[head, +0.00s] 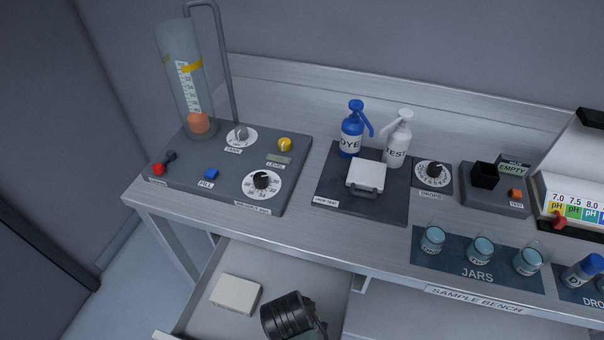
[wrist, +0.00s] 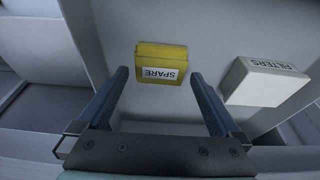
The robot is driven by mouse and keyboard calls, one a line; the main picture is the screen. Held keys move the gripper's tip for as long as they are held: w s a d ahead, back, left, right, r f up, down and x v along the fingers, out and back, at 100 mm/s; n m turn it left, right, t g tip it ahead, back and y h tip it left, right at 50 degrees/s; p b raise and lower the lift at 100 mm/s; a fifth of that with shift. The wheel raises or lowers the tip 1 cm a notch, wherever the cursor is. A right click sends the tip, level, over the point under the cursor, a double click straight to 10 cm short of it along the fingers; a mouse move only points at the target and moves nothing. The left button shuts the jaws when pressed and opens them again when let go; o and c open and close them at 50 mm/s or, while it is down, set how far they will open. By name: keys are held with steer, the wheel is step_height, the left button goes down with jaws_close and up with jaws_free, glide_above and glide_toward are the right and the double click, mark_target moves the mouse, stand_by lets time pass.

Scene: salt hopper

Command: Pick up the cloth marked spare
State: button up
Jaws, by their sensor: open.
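The yellow folded cloth marked SPARE (wrist: 161,58) lies on the drawer floor in the wrist view, its label upside down in that picture. My gripper (wrist: 160,76) is open, with one finger on each side of the cloth's near edge in the picture. No finger visibly touches the cloth, and the height gap is hard to judge. In the head view my dark wrist (head: 288,314) is down over the open drawer, and the cloth is hidden there.
A white box marked FILTERS (wrist: 263,82) lies right of the cloth; the head view shows it (head: 235,296) in the open drawer (head: 212,268). Drawer walls stand close around. The bench (head: 330,245) above carries a dosing panel (head: 215,180), bottles and jars.

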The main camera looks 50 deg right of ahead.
steer(key=x, duration=0.2)
steer(key=shift+d+f, duration=0.1)
steer(key=shift+f, duration=0.15)
steer(key=c, duration=1.1)
